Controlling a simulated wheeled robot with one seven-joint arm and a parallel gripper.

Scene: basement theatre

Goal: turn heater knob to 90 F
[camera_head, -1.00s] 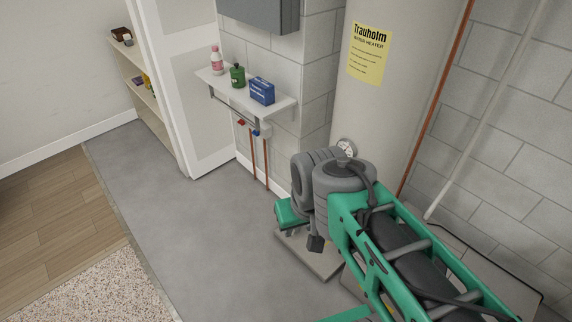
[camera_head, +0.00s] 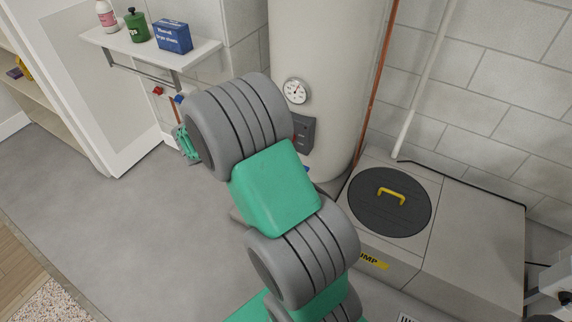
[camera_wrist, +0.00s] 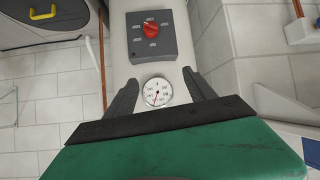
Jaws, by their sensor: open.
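The water heater is a tall cream tank (camera_head: 330,40). In the wrist view a red knob (camera_wrist: 151,30) sits on a dark grey control box (camera_wrist: 170,47), with white labels around it too small to read. In the head view the box (camera_head: 305,130) shows partly, behind my arm. My gripper (camera_wrist: 160,76) is open and empty in the wrist view, its two dark fingers spread towards the box. The knob lies beyond the fingertips, apart from them. A round dial gauge (camera_wrist: 157,92) shows between the fingers, and also on the tank in the head view (camera_head: 297,91).
A floor box with a round dark lid (camera_head: 390,202) and yellow handle stands right of the tank. A copper pipe (camera_head: 376,85) runs beside the tank. A wall shelf (camera_head: 150,47) with a bottle, green can and blue box is at upper left. The grey floor at left is clear.

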